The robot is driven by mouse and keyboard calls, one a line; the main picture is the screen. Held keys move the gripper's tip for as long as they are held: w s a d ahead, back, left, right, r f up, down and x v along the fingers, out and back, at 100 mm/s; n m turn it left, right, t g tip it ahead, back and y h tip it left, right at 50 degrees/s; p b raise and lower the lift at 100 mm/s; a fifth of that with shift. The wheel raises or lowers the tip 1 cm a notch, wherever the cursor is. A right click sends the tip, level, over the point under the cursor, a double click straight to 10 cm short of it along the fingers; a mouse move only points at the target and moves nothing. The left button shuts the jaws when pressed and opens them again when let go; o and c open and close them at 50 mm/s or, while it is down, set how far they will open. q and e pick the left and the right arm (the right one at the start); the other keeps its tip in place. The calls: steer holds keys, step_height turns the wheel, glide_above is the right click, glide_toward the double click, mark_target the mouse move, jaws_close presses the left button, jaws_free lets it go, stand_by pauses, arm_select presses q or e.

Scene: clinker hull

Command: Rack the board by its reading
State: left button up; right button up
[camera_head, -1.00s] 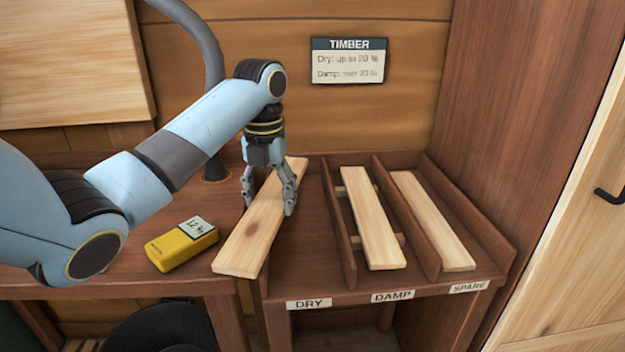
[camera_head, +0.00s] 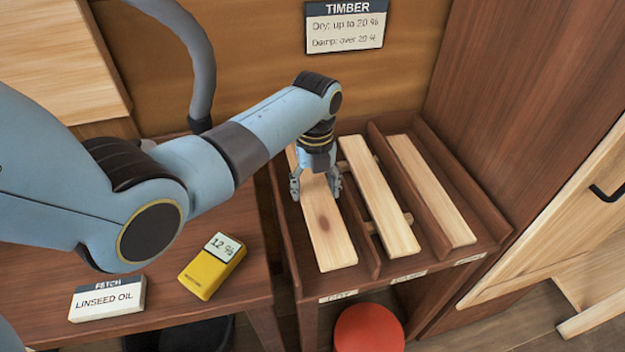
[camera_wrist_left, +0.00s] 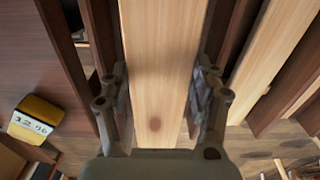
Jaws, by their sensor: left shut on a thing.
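My left gripper (camera_head: 316,188) is shut on a pale pine board (camera_head: 328,240) with a dark knot, one finger on each long edge. The board lies lengthwise in or just over the leftmost, DRY bay of the rack; I cannot tell whether it touches the bay floor. It also fills the middle of the left wrist view (camera_wrist_left: 160,60). The yellow moisture meter (camera_head: 206,275) on the bench reads 12 %. The TIMBER sign (camera_head: 345,28) says dry up to 20 %, damp over 20 %. My right gripper is out of view.
One board (camera_head: 378,200) lies in the middle, DAMP bay and another (camera_head: 432,195) in the right, SPARE bay. A divider (camera_head: 362,245) stands right of the held board. A LINSEED OIL card (camera_head: 107,299) lies on the bench. A red round object (camera_head: 369,328) is below the rack.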

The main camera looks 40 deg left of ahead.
arm_select(q)
step_height(320, 180, down, 4)
steer(key=b, duration=0.4)
steer(key=shift+f, duration=0.2)
steer(key=shift+f+b, duration=0.35)
steer(key=shift+f, duration=0.75)
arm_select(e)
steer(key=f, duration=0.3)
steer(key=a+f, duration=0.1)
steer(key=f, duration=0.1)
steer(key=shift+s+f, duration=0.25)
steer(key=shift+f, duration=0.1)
arm_select(q)
steer(key=shift+f+b, duration=0.3)
steer(key=shift+f, duration=0.1)
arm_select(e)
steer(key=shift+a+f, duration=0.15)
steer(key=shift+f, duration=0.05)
arm_select(q)
steer(key=o, duration=1.4)
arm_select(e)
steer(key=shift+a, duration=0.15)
